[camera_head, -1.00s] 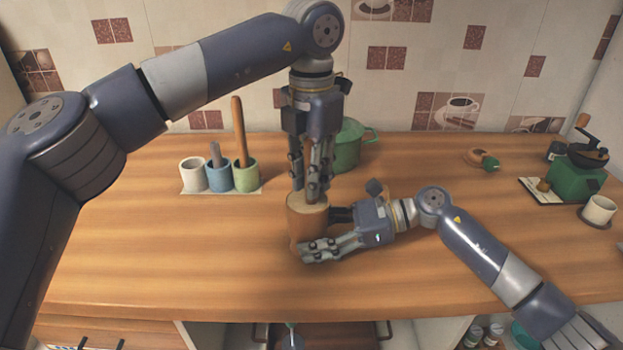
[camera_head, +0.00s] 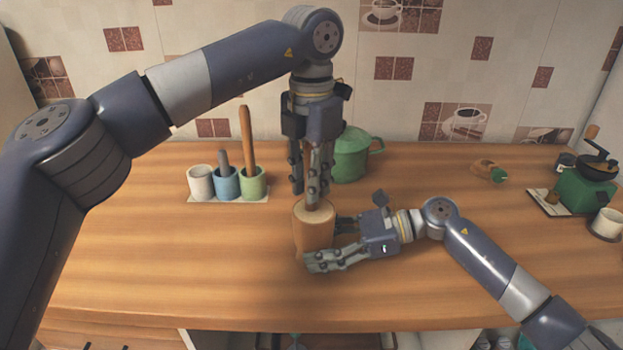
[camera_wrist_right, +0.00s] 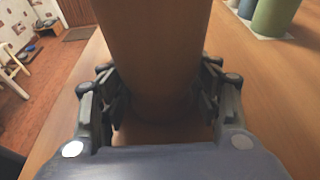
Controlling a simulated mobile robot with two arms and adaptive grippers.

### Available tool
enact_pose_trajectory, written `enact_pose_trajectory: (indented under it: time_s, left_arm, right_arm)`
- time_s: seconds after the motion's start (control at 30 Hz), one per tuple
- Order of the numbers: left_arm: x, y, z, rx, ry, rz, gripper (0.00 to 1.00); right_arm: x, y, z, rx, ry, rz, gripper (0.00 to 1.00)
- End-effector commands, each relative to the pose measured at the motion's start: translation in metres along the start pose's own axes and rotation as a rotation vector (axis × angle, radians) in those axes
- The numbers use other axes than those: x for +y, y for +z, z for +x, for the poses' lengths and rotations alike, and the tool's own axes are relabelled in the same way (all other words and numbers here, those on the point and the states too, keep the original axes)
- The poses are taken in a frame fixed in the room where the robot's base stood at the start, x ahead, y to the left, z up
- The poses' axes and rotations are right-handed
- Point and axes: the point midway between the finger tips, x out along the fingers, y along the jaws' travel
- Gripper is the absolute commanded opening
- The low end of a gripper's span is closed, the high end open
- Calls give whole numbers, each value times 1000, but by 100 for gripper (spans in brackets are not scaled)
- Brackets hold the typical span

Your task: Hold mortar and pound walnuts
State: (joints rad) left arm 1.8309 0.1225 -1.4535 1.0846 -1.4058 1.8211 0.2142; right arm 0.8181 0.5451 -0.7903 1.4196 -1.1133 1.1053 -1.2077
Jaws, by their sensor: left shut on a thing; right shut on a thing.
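The mortar (camera_head: 314,235) is a light-brown wooden cylinder standing upright on the counter. My right gripper (camera_head: 328,243) is shut around its side; in the right wrist view the mortar (camera_wrist_right: 155,50) stands between both fingers. My left gripper (camera_head: 309,197) points straight down, with its fingertips at the mortar's open top. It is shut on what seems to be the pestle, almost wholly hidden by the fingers. The inside of the mortar and any walnuts are hidden from both views.
White, blue and green cups (camera_head: 226,184) stand on a small tray behind, with upright sticks in two. A green lidded pot (camera_head: 352,158) is just behind my left gripper. A green grinder (camera_head: 585,187) stands at far right. The counter's left front is clear.

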Motion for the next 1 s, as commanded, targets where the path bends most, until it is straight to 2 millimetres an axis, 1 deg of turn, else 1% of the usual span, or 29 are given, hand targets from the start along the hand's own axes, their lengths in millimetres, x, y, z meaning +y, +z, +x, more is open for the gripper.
enact_pose_trajectory:
  time_s: [0.87,1.0]
  left_arm:
    - [0,0,26,1,-1,0,0]
    - [0,0,25,0,0,-1,0]
  right_arm:
    - [0,-1,0,1,0,0,45]
    - [0,0,0,1,0,0,45]
